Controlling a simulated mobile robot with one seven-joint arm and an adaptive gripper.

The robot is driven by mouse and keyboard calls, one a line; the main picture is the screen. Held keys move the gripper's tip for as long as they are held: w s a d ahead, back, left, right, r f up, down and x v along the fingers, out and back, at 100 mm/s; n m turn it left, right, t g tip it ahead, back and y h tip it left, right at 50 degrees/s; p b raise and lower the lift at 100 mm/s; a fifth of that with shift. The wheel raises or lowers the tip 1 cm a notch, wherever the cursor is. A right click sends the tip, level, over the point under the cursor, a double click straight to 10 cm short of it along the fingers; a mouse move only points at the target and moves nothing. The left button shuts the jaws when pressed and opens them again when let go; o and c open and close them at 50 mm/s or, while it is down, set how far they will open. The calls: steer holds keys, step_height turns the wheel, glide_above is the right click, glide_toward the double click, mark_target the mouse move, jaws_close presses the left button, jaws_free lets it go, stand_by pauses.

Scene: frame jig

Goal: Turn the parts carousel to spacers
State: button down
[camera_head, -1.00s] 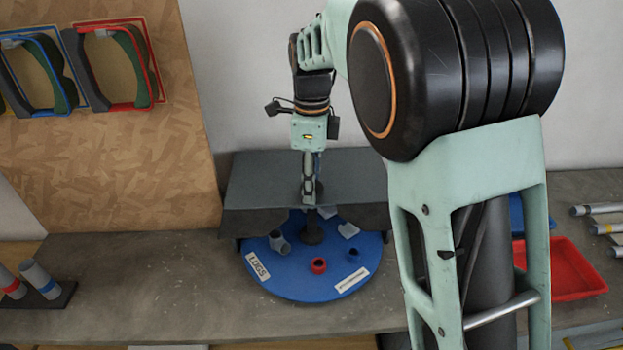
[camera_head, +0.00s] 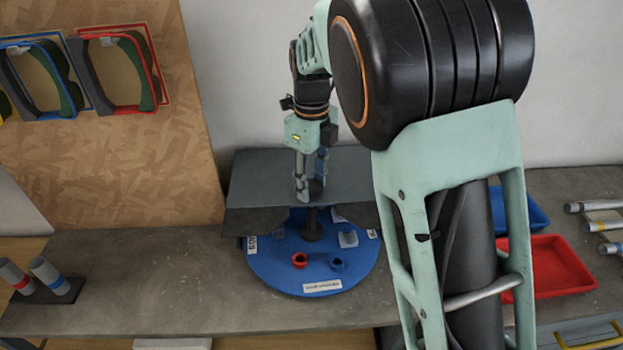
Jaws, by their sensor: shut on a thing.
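The parts carousel is a round blue disc (camera_head: 270,272) on the bench, with a dark centre post (camera_head: 312,228) and a grey cover (camera_head: 255,185) over its back half. A red ring-like part (camera_head: 299,261), a small blue part (camera_head: 338,263) and a grey part (camera_head: 348,240) sit on the uncovered front. A white label (camera_head: 322,287) faces front, its text too small to read. My gripper (camera_head: 308,194) points down above the cover, shut on the dark knob (camera_head: 317,188) at the post's top.
A red tray (camera_head: 550,268) and a blue tray (camera_head: 515,212) stand to the right, partly behind my arm. Grey tubes (camera_head: 595,207) lie at the far right. A tube stand (camera_head: 50,290) is at the left. Bench front left is clear.

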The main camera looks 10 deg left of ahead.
steer(key=shift+m, duration=0.5)
stand_by(0.3)
steer(key=c, duration=1.3)
jaws_free()
steer(key=shift+o, duration=0.2)
step_height(320, 180, up, 12)
steer(key=shift+d, duration=0.15)
